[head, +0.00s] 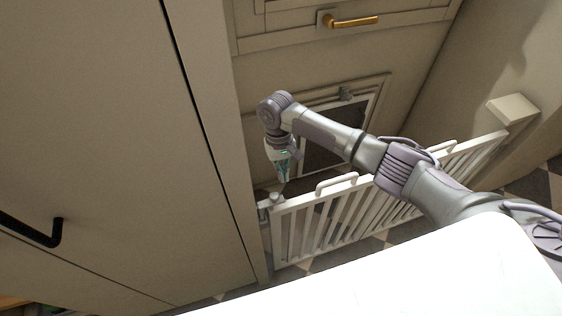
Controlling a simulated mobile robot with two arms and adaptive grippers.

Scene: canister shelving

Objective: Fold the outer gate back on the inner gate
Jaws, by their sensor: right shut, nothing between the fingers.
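The white slatted gate (345,218) stands upright across the passage, from the beige cabinet side at left to the wall at right. I cannot tell where the outer gate and inner gate join, as my right arm covers the middle of the top rail. A white loop handle (337,183) rises from the left part of the rail. My right gripper (280,187) points down over the gate's left end, just above a small grey fitting (276,198) there. It is shut and empty; I cannot tell whether it touches the fitting. My left gripper is out of view.
A beige door with a brass handle (352,21) and a dark framed panel (328,150) stands behind the gate. A beige block (512,109) sticks out at the right wall. A tall cabinet (110,130) with a black handle (35,233) fills the left.

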